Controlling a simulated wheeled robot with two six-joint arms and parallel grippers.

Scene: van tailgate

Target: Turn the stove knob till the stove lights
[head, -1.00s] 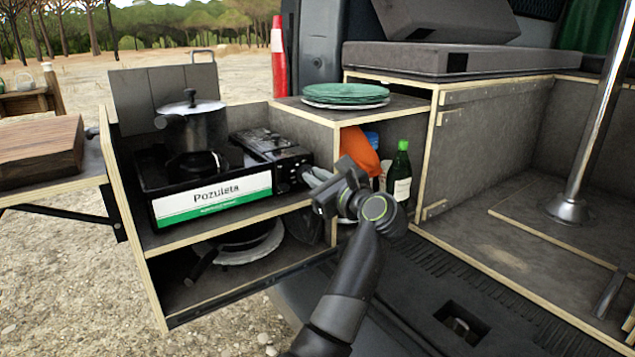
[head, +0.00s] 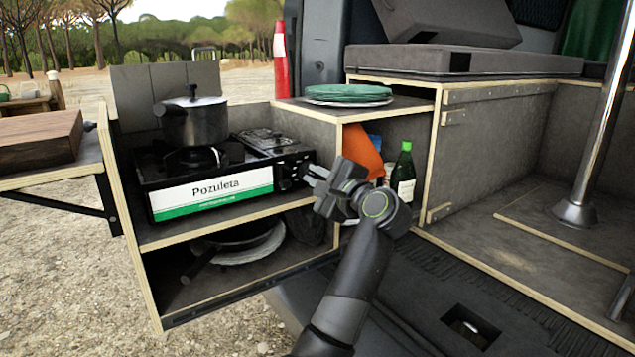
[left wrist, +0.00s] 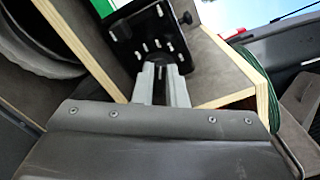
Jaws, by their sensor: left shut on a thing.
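The camping stove (head: 280,150) is black, with a white and green "Pozuleta" panel (head: 212,192) on its front, and sits on the upper shelf of the pull-out unit. A dark pot (head: 195,124) stands on it; I cannot make out a flame beneath. My left gripper (head: 308,175) reaches the right end of the stove's front and is shut on the stove knob, which its fingers mostly hide in the head view. In the left wrist view, the two grey fingers (left wrist: 160,75) meet the black control face (left wrist: 150,35) at the knob. My right gripper is not in view.
Green plates (head: 347,92) lie on the counter right of the stove. Below are an orange item (head: 361,150) and a green bottle (head: 403,175), close behind my left wrist. Pans (head: 235,250) lie on the lower shelf. A wooden block (head: 38,141) is at left.

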